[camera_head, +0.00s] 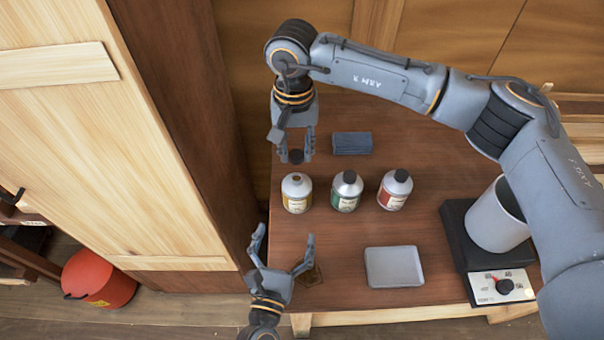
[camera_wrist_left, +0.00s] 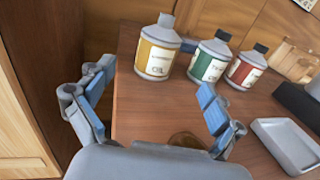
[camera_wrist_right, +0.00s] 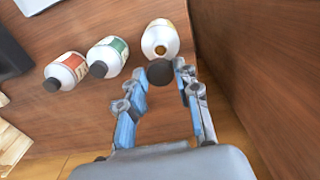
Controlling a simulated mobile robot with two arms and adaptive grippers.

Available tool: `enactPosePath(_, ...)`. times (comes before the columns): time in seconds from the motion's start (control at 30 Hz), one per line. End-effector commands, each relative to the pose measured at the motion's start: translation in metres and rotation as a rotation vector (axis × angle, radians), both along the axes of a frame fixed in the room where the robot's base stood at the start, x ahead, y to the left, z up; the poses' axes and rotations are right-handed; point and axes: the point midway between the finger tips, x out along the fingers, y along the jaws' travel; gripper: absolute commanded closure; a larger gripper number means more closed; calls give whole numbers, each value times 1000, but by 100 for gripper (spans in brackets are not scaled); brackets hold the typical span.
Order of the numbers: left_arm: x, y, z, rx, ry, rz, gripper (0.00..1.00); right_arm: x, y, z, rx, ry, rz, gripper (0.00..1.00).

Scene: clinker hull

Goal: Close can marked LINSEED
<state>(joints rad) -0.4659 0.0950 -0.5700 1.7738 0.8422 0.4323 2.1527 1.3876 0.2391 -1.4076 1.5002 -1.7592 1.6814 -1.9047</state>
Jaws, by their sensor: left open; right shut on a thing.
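The can with the yellow label (camera_head: 297,194) stands upright at the left of a row of cans, its mouth uncovered in the right wrist view (camera_wrist_right: 160,42). Its label shows "OIL" in the left wrist view (camera_wrist_left: 157,55); the word above is too small to read surely. My right gripper (camera_head: 296,152) is shut on a black cap (camera_wrist_right: 160,72), just behind the yellow-label can in the head view and apart from its mouth. My left gripper (camera_head: 284,248) is open and empty, in front of that can at the table's near left edge.
A green-label can (camera_head: 346,192) and a red-label can (camera_head: 394,190) stand to the right, both with dark caps. A dark blue block (camera_head: 352,143) lies behind them. A grey tray (camera_head: 394,267), a hot plate (camera_head: 452,228) with a pot (camera_head: 492,222), and a wooden cabinet (camera_head: 180,120) flank the space.

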Motion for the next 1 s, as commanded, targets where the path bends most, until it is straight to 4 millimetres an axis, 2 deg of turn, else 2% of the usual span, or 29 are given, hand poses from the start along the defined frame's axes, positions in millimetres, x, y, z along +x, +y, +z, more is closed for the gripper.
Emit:
enactPosePath(0.57, 3, 0, -1, -15, 2, 7, 7, 0, 0, 0, 0, 0, 1, 78)
enactPosePath(0.77, 27, -6, 0, -16, 1, 8, 7, 0, 0, 0, 0, 0, 1, 78)
enactPosePath(1.0, 73, -16, 0, -15, -1, 8, 7, 0, 0, 0, 0, 0, 1, 78)
